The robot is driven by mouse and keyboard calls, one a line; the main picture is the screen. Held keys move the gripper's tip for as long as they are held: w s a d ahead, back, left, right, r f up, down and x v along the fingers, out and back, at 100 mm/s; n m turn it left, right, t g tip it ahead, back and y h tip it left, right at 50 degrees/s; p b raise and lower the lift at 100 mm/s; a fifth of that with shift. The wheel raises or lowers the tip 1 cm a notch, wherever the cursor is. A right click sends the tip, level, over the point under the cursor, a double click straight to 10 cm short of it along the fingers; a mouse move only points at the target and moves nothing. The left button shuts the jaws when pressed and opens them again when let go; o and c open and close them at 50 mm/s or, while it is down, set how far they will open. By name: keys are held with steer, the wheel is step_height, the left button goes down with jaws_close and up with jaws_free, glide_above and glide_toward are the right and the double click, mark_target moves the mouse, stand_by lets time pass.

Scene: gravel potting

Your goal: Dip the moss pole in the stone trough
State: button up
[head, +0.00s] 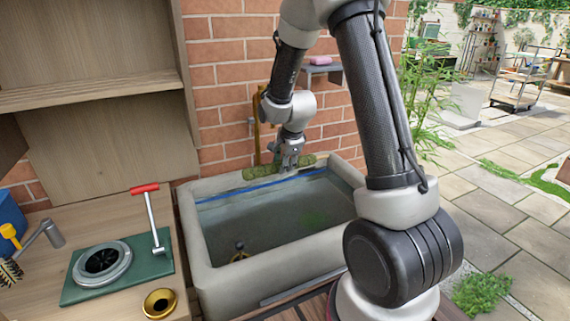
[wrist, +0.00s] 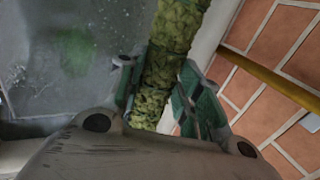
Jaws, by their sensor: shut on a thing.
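The moss pole (head: 262,172) is a green, mossy rod. My gripper (head: 290,160) is shut on it and holds it roughly level at the back of the stone trough, near the brick wall. In the wrist view the moss pole (wrist: 168,60) runs up between the two fingers of my gripper (wrist: 165,95). The stone trough (head: 206,262) is a pale grey basin with murky water (head: 265,215) in it. The pole appears above the back rim; whether it touches the water cannot be told.
A wooden bench (head: 40,245) at left carries a green plate (head: 125,262) with a red-handled lever (head: 150,215), and a brass cup (head: 160,303). A brass pipe (head: 257,125) runs up the brick wall. A small shelf (head: 322,72) juts out above the trough. Paving lies open at right.

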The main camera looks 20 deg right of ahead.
steer(key=shift+f, duration=10.05)
steer(key=shift+r, duration=10.05)
